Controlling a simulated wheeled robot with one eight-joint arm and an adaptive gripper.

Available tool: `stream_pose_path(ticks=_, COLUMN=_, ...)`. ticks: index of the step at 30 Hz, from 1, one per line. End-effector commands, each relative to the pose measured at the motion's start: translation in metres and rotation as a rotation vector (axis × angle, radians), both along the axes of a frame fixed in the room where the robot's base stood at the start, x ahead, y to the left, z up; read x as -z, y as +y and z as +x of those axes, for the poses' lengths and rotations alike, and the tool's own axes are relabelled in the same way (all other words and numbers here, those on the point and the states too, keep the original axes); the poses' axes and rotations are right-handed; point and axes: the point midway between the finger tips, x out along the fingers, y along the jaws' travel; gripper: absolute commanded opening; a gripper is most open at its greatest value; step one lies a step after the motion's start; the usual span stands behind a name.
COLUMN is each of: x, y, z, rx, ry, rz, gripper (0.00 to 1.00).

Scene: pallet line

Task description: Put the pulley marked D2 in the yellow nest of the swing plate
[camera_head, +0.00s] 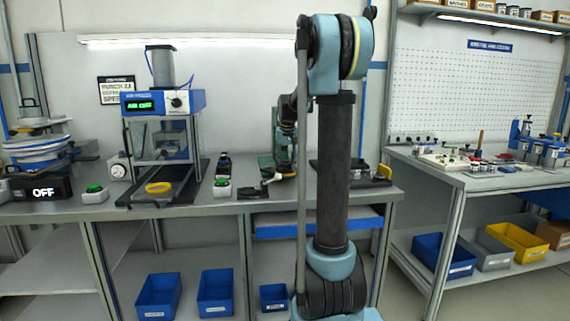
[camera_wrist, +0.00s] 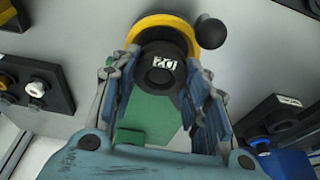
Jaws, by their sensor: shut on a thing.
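My gripper (camera_wrist: 163,68) is shut on a dark pulley (camera_wrist: 160,78), with one finger on each side of it. A white label shows on the pulley; its marking is turned and hard to read. Just beyond the pulley in the wrist view is a round yellow nest (camera_wrist: 180,22), partly covered by the pulley, with a black ball knob (camera_wrist: 210,32) beside it. I cannot tell whether the pulley touches the nest. A green surface (camera_wrist: 150,108) shows between the fingers. In the head view my arm hides most of the gripper area.
A press (camera_head: 165,105) with a yellow ring (camera_head: 158,188) on its slide stands at left on the bench. Green-button boxes (camera_head: 95,193) sit nearby. In the wrist view a black box with white knobs (camera_wrist: 35,88) is at left and a dark block (camera_wrist: 275,115) at right.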

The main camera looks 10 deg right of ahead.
Motion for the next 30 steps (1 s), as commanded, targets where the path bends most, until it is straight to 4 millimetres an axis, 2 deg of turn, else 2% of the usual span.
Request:
stream_pose_path(ticks=23, x=0.012, y=-0.001, z=0.0, rx=0.001, ry=0.0, rz=0.0, gripper=0.15)
stream_pose_path(ticks=24, x=0.012, y=-0.001, z=0.0, rx=0.001, ry=0.0, rz=0.0, gripper=0.51)
stream_pose_path(ticks=25, x=0.012, y=-0.001, z=0.0, rx=0.001, ry=0.0, rz=0.0, gripper=0.58)
stream_pose_path(ticks=26, x=0.012, y=-0.001, z=0.0, rx=0.001, ry=0.0, rz=0.0, gripper=0.62)
stream_pose_path(ticks=30, x=0.012, y=-0.001, z=0.0, rx=0.002, ry=0.0, rz=0.001, gripper=0.62)
